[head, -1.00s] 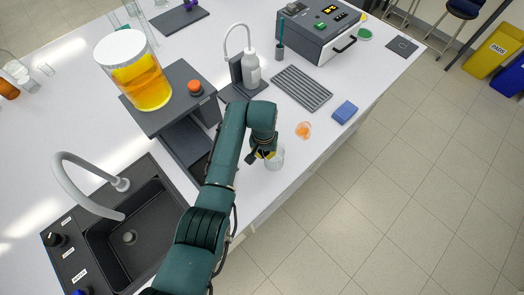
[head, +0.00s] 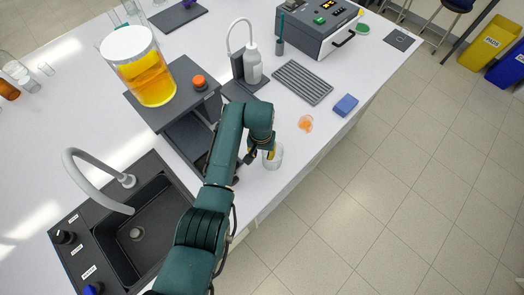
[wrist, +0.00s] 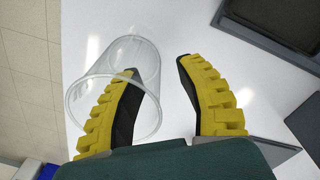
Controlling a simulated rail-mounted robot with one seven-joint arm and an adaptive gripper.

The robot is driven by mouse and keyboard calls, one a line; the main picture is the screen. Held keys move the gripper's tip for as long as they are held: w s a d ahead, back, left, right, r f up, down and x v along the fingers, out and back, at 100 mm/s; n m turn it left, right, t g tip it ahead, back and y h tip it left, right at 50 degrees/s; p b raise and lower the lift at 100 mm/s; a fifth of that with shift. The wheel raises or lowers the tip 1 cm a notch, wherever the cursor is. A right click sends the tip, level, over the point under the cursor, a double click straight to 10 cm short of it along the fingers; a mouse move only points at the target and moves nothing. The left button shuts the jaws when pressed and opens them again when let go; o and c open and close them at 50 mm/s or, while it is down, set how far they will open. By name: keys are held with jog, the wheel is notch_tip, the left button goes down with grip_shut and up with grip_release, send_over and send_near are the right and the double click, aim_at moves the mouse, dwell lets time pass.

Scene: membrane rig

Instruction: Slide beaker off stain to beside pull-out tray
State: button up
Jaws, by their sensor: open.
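The clear glass beaker (head: 275,160) stands near the counter's front edge, to the lower right of my gripper (head: 262,153). The orange stain (head: 306,124) lies on bare counter, apart from the beaker on its upper right. In the wrist view the beaker (wrist: 140,62) overlaps the left finger; whether that finger is inside the glass or beside it I cannot tell. My gripper (wrist: 158,80) is open, its right finger clear of the beaker. A dark tray (wrist: 275,25) shows at the upper right there, and my arm partly hides the tray area in the head view.
A dark stand (head: 160,115) carries a tank of orange liquid (head: 152,80). A white bottle (head: 252,70), a ribbed grey mat (head: 302,82) and a blue sponge (head: 346,105) lie farther along. The sink (head: 140,230) is at lower left. Counter around the stain is free.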

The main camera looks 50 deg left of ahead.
jog(key=shift+r, duration=0.1)
notch_tip(320, 180, up, 12)
dwell(0.5)
jog(key=shift+a, duration=0.1)
